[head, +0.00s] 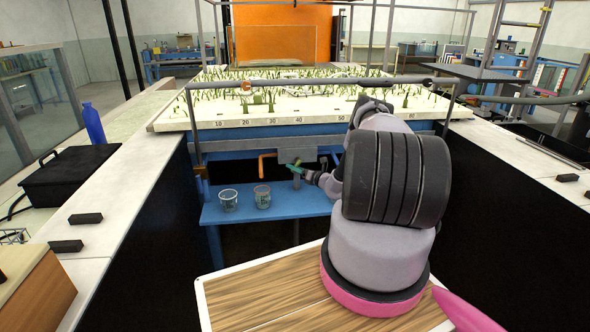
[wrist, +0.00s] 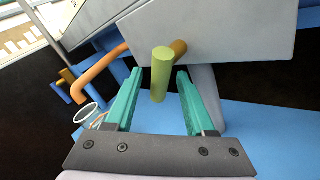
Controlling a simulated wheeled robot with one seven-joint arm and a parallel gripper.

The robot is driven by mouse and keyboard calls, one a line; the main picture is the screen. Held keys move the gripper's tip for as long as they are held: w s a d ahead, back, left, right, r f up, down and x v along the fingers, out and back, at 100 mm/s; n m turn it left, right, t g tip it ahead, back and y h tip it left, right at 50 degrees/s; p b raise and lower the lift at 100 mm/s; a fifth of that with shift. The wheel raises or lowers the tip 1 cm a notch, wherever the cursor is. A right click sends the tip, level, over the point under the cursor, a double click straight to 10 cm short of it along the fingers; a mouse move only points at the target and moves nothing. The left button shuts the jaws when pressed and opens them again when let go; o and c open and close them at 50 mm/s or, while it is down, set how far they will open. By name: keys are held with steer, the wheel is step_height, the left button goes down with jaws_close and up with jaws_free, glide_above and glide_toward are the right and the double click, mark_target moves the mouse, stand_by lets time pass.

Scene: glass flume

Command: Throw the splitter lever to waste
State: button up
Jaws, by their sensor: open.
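The splitter lever has a yellow-green handle (wrist: 160,75) in the wrist view. It meets a short orange-brown shaft (wrist: 179,47) at the grey splitter box (wrist: 235,35). My gripper (wrist: 160,75) is open, its two green fingers on either side of the handle with visible gaps. In the head view my gripper (head: 290,167) is in front of the grey box (head: 283,155), below the flume bed; the handle is too small to make out there. An orange pipe (wrist: 98,72) leaves the box to the left, and a grey spout (wrist: 208,90) hangs below it.
Two clear beakers (head: 228,200) (head: 262,197) stand on the blue shelf (head: 300,205) below the box. One beaker (wrist: 88,113) shows at the left in the wrist view. The bed (head: 300,110) with green stems is above. Pale ledges (head: 105,225) flank the gap.

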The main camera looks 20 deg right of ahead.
jaws_close()
stand_by(0.3)
steer(key=n+g, duration=0.1)
steer(key=n+g+h, duration=0.1)
steer(key=shift+s+d+f+n, duration=0.1)
steer(key=shift+d+f+n, duration=0.1)
steer(key=shift+d+n, duration=0.15)
steer(key=shift+s+d+f+n+g+h, duration=0.15)
steer(key=shift+d+n+g+h, duration=0.25)
steer(key=shift+n+g+h, duration=0.35)
steer(key=shift+d, duration=0.1)
jaws_free()
